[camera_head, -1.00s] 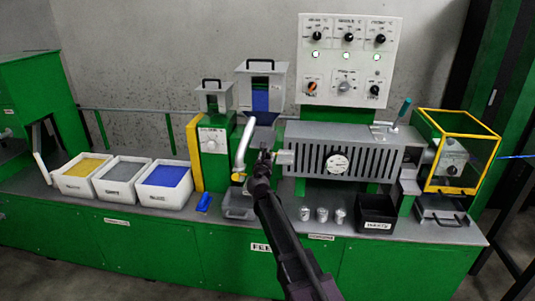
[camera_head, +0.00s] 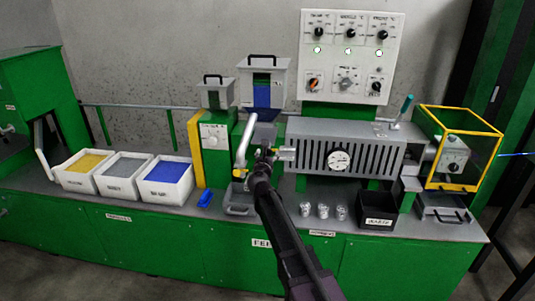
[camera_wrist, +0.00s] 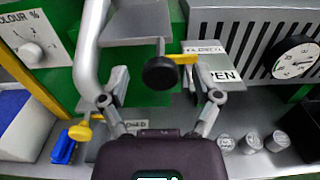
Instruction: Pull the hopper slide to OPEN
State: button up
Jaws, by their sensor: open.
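The hopper (camera_head: 280,80) holds blue pellets and stands above the machine's feed end. In the wrist view, a round black knob (camera_wrist: 160,73) hangs on a short stem, with a yellow bar (camera_wrist: 186,59) reaching right from it. A plate marked OPEN (camera_wrist: 226,76) lies right of the knob; part of its lettering is covered. A partly hidden label, apparently CLOSED (camera_wrist: 137,124), is below. My gripper (camera_wrist: 160,80) is open, its fingers spread on either side of the knob with gaps showing. In the head view, my gripper (camera_head: 266,155) is below the hopper; the knob is too small to tell.
A bent grey pipe (camera_wrist: 88,50) runs close to my left finger. The slotted barrel cover (camera_head: 345,148) with a dial (camera_head: 339,160) is at right. White pellet bins stand left.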

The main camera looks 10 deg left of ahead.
jog(key=s, duration=1.1)
jog(key=shift+s+a, duration=0.2)
jog(key=shift+s, duration=0.1)
jog(key=s+d+f+m+g+h, duration=0.3)
jog(key=d+f+m+g, duration=0.15)
jog(key=d+m, duration=0.6)
jog(key=s+d+f+m+g+h, duration=0.35)
jog(key=d+f+m, duration=0.25)
jog(key=d+m, duration=0.45)
jog(key=s+d+f+m+g+y, duration=0.3)
jog(key=s+d+f+m+g, duration=0.3)
jog(key=s+d+m, duration=0.15)
jog(key=s+f+m+g+y, duration=0.2)
jog(key=s+m+g+y, duration=0.2)
jog(key=s+m, duration=0.45)
notch_tip(320, 180, up, 13)
jog(key=n+p, duration=0.1)
jog(key=p, duration=1.2)
jog(key=shift+s+a, duration=0.25)
jog(key=shift+s, duration=0.15)
